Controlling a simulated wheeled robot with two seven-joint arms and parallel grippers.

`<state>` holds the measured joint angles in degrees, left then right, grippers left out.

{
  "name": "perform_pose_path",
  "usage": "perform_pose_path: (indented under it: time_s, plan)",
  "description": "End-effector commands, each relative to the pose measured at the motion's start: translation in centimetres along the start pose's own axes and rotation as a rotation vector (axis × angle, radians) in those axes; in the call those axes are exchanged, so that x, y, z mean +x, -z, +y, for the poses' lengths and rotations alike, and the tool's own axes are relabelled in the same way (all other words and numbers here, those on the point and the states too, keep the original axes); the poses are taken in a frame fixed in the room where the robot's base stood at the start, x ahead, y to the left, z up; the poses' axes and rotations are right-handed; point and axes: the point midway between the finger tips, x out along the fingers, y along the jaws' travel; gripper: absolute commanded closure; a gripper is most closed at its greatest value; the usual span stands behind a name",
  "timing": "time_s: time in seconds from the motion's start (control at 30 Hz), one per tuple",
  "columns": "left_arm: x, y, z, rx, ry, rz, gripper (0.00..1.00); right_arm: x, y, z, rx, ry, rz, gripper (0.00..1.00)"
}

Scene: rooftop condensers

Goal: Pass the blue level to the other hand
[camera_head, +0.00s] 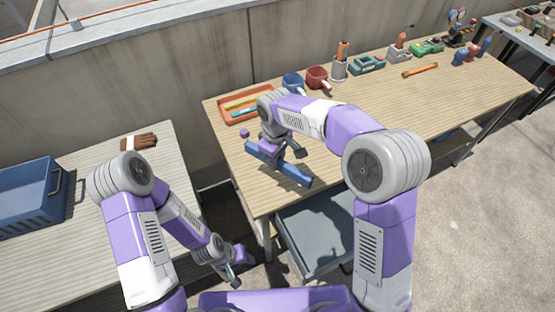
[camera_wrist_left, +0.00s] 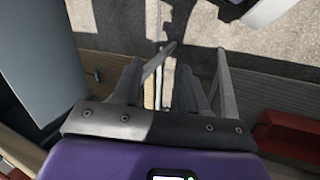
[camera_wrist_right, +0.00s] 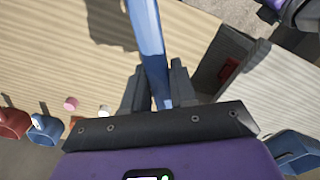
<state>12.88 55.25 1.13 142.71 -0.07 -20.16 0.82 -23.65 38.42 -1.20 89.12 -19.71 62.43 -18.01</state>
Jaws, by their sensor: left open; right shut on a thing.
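The blue level (camera_head: 292,175) is a long bar over the left front part of the wooden workbench in the head view. My right gripper (camera_head: 281,158) is shut on it. In the right wrist view the level (camera_wrist_right: 149,45) runs up out of the jaws, and a dark shadow lies apart from it on the bench top, so it looks held above the surface. My left gripper (camera_head: 236,272) is open and empty, low in front of the gap between the two tables. Its spread fingers (camera_wrist_left: 196,62) show with nothing between them in the left wrist view.
An orange tray (camera_head: 222,113), a blue mug (camera_head: 292,83), a red mug (camera_head: 318,77) and several tools line the bench's back. A grey bin (camera_head: 318,238) sits below its front edge. The left table holds a blue crate (camera_head: 30,200) and brown gloves (camera_head: 140,141).

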Motion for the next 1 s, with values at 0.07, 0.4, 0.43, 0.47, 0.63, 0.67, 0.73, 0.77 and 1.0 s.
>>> perform_pose_path:
  time_s: [0.07,0.4,0.43,0.47,0.63,0.67,0.73,0.77,1.0]
  plan:
    - [0.0,0.0,0.0,0.0,0.0,0.0,0.57,0.0,0.0,0.1,-0.089,0.0,0.001,1.0]
    - [0.0,0.2,0.1,0.024,0.0,-0.015,0.48,0.0,0.0,0.0,-0.291,-0.001,-0.003,1.0]
    - [0.0,0.3,0.1,0.037,0.0,-0.024,0.48,0.0,0.0,0.0,-0.294,-0.001,-0.003,1.0]
    - [0.0,0.4,0.1,0.054,0.0,-0.034,0.48,0.0,0.0,0.0,-0.295,-0.001,-0.003,1.0]
    - [-0.6,1.4,0.8,0.212,-0.026,-0.139,0.48,0.0,0.0,0.0,-0.293,-0.002,-0.002,1.0]
    - [-0.7,1.6,1.0,0.247,-0.037,-0.16,0.48,0.0,0.0,0.0,-0.293,-0.002,-0.002,1.0]
    - [-1.3,2.0,1.6,0.332,-0.072,-0.213,0.48,0.0,0.0,0.0,-0.292,-0.002,-0.002,1.0]
    - [-1.7,2.3,1.9,0.368,-0.091,-0.235,0.48,0.0,0.0,0.0,-0.292,-0.002,-0.002,1.0]
    - [-5.5,4.0,5.0,0.667,-0.302,-0.366,0.48,0.0,0.0,0.0,-0.291,-0.002,-0.002,1.0]
